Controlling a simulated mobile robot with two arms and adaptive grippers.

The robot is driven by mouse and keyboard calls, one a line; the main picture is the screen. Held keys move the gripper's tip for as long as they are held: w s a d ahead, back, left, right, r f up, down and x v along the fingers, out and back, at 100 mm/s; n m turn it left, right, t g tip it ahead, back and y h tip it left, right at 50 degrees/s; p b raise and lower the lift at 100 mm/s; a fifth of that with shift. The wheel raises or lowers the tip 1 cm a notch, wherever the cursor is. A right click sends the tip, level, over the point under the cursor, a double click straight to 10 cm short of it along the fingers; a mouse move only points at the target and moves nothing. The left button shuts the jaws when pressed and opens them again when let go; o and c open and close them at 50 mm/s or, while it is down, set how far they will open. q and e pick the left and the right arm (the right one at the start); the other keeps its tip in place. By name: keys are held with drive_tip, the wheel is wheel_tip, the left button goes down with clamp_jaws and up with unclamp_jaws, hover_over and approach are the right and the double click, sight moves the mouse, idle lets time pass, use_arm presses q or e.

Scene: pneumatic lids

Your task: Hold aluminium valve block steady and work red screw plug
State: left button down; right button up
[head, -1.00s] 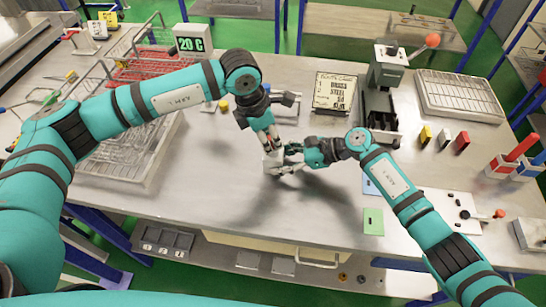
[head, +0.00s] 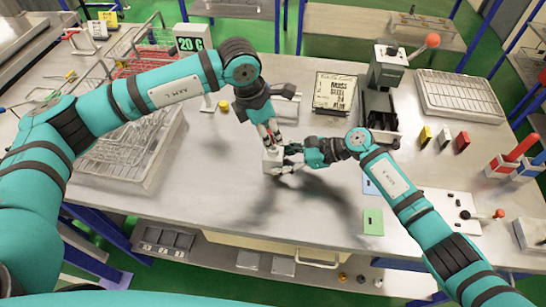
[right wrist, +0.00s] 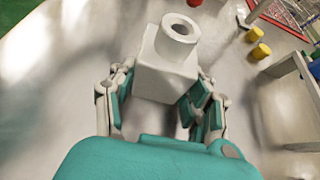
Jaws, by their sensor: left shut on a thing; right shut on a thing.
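The aluminium valve block (head: 272,161) is a pale cube near the middle of the bench. In the right wrist view it (right wrist: 162,72) has a round neck on top with an open hole. My right gripper (head: 289,160) is shut on the block from the right; its fingers (right wrist: 160,100) lie on both sides of it. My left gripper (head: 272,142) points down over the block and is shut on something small. A red piece, seemingly the red screw plug (right wrist: 194,2), shows at the top edge of the right wrist view, in line with the neck and apart from it. My left fingers are outside that view.
Wire racks (head: 140,150) fill the left side. A lever press (head: 388,68), a grey tray (head: 458,94) and small coloured blocks (head: 443,139) stand at right.

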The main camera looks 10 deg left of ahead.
use_arm(q)
drive_tip(key=shift+r, duration=0.1)
drive_tip(key=shift+w+d+v, duration=0.1)
drive_tip(key=shift+d+v, duration=0.05)
drive_tip(key=shift+v, duration=0.65)
drive_tip(key=shift+w+d+v, duration=0.1)
drive_tip(key=shift+d+v, duration=0.05)
drive_tip(key=shift+v, duration=0.6)
drive_tip(key=shift+w+d+v, duration=0.1)
drive_tip(key=shift+d+v, duration=0.1)
drive_tip(key=shift+v, duration=0.6)
use_arm(e)
drive_tip(key=o, duration=1.2)
drive_tip(key=shift+c, duration=0.2)
drive_tip(key=shift+d, duration=0.1)
drive_tip(key=v, duration=1.2)
drive_tip(key=shift+f, duration=0.1)
